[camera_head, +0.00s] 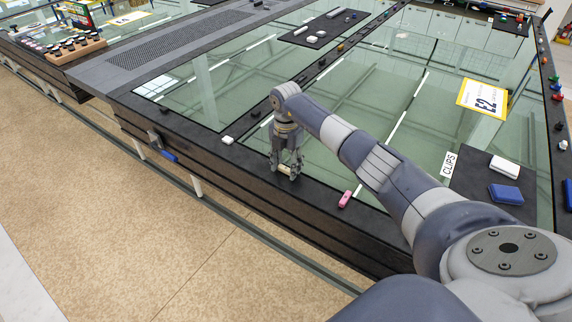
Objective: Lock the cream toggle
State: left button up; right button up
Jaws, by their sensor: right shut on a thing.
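The cream toggle (285,169) is a small pale piece on the dark front rim of the glazed frame. My right gripper (286,171) points down over the rim and is shut on the cream toggle, with its fingers on either side. The fingers hide part of the toggle, so I cannot tell its exact turn. My right arm reaches in from the lower right. My left gripper is not in view.
Along the same rim are a white toggle (228,140) to the left and a pink toggle (345,199) to the right. A blue piece (169,156) hangs at the frame's front side. White and blue blocks (505,194) lie on a dark mat at right. Glass panes fill the middle.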

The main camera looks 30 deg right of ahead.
jog(key=n+b, duration=0.3)
jog(key=n, duration=0.1)
jog(key=shift+f, duration=0.2)
jog(key=n+b, duration=0.3)
jog(key=n, duration=0.2)
jog(key=n+b, duration=0.2)
jog(key=n, duration=0.3)
jog(key=n+b, duration=0.1)
jog(key=n, duration=0.3)
jog(key=shift+r+b, duration=0.1)
jog(key=shift+b, duration=0.3)
jog(key=shift+n, duration=0.3)
jog(key=o, duration=1)
jog(key=shift+o, duration=0.2)
